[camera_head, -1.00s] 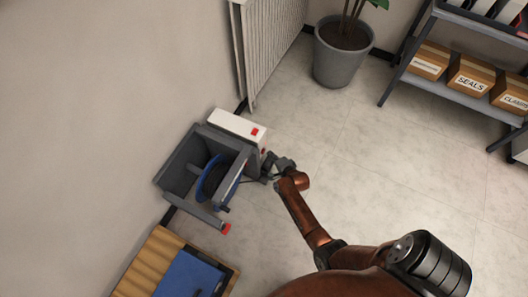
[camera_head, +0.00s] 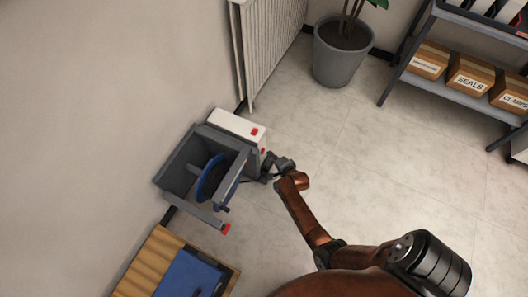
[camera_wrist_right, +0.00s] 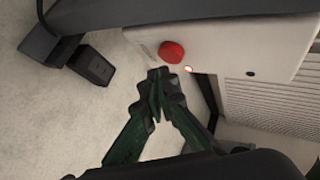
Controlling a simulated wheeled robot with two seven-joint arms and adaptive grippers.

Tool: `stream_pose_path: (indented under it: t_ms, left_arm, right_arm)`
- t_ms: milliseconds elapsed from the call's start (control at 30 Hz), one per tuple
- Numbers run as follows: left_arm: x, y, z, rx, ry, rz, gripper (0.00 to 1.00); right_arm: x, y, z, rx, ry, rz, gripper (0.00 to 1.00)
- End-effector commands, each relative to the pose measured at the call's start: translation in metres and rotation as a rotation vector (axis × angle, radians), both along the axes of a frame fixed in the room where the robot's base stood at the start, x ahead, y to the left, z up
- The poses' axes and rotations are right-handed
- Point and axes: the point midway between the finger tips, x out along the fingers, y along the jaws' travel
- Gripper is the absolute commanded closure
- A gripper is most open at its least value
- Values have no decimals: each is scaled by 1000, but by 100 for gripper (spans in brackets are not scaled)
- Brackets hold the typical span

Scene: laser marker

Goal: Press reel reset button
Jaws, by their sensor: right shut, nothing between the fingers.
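The reel machine (camera_head: 192,150) is a grey open frame with a blue reel (camera_head: 211,177) inside. A white box (camera_head: 238,125) sits at its back, with a red spot on top and another red button (camera_head: 263,151) on its side. My left gripper is not in view.
A wooden bench with a blue mat (camera_head: 190,274) stands below the machine. A radiator (camera_head: 270,45), a potted plant (camera_head: 342,50) and a shelf with boxes (camera_head: 470,76) are farther back. The floor right of the machine is clear.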

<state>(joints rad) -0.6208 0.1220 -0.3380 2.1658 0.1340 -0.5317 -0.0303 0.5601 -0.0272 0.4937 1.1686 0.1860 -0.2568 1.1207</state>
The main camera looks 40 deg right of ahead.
Motion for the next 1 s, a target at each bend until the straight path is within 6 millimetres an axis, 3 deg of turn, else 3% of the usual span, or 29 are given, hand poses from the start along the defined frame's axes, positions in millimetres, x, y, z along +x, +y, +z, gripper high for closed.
stream_pose_path:
  t_ms: [1000]
  left_arm:
    - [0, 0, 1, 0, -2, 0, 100]
  right_arm:
    - [9, 4, 0, 0, 0, 0, 100]
